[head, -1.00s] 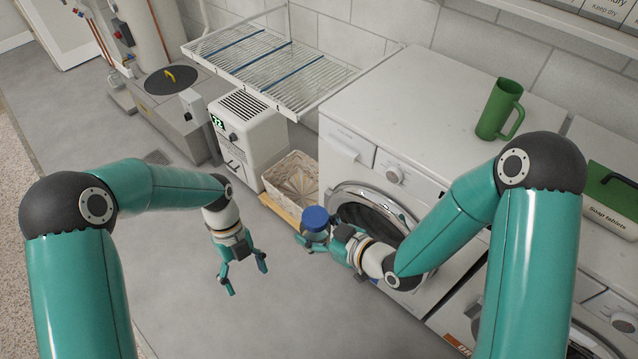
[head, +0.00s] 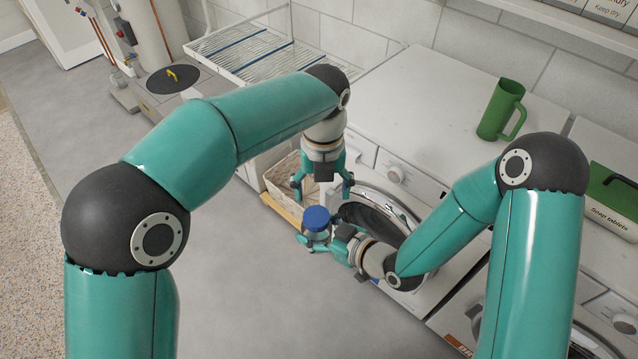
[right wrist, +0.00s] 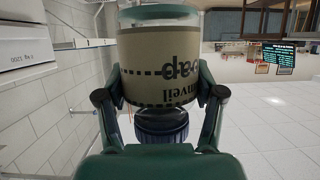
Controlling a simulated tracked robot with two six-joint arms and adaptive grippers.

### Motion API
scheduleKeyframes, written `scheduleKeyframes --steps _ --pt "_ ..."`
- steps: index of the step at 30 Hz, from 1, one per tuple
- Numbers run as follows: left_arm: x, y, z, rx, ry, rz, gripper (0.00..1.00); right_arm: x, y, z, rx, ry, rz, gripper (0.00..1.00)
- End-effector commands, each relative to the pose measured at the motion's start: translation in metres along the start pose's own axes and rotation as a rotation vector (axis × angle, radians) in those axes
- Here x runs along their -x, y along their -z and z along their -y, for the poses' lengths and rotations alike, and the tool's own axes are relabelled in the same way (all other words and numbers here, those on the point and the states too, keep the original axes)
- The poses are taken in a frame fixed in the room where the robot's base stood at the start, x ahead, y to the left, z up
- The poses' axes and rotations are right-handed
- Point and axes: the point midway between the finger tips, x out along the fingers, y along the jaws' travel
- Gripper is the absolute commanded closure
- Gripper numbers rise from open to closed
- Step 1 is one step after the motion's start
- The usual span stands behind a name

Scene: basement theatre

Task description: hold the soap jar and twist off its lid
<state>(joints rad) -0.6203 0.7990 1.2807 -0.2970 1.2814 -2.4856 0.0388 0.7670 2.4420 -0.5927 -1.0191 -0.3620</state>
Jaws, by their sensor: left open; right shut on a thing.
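The soap jar (head: 315,237) has a round blue lid (head: 316,217) on top and is held upright in front of the washing machine. My right gripper (head: 319,240) is shut on the jar's body from the side. In the right wrist view the jar (right wrist: 160,70), with a tan label, appears upside down between the fingers. Its dark blue ridged lid (right wrist: 160,125) is at the lower end there. My left gripper (head: 322,187) is open and empty, pointing down above the lid and apart from it.
The washing machine (head: 357,158) stands just behind the jar. A wicker basket (head: 285,190) is to the left, partly hidden by my left arm. A green mug (head: 497,110) and a soap tablets box (head: 612,210) stand farther right. The floor at lower left is clear.

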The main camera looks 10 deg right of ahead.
Motion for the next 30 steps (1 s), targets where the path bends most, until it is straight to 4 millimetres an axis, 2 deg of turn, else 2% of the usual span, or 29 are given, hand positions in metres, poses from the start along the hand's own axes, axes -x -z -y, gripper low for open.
scheduleKeyframes --steps 6,12,17,24,25,30 --pt "-0.034 0.001 -0.001 0.001 -0.003 -0.005 0.2 0.0 0.0 0.0 0.0 0.0 0.0 1.0" --pt "-0.058 0.0 -0.001 0.002 -0.001 -0.003 0.2 0.0 0.0 0.0 0.0 0.0 0.0 1.0" --pt "-0.067 0.001 -0.001 0.002 0.0 -0.003 0.2 0.0 0.0 0.0 0.0 0.0 -0.001 1.0" --pt "-0.068 0.0 -0.001 0.002 0.0 -0.003 0.2 0.0 0.001 0.0 0.002 0.0 -0.003 1.0" --pt "-0.068 0.0 -0.001 0.002 0.0 -0.003 0.18 0.0 0.001 0.0 0.002 0.001 -0.003 1.0" --pt "-0.068 0.001 -0.001 0.002 0.0 -0.003 0.46 0.0 0.002 0.0 0.003 0.001 -0.005 1.0"
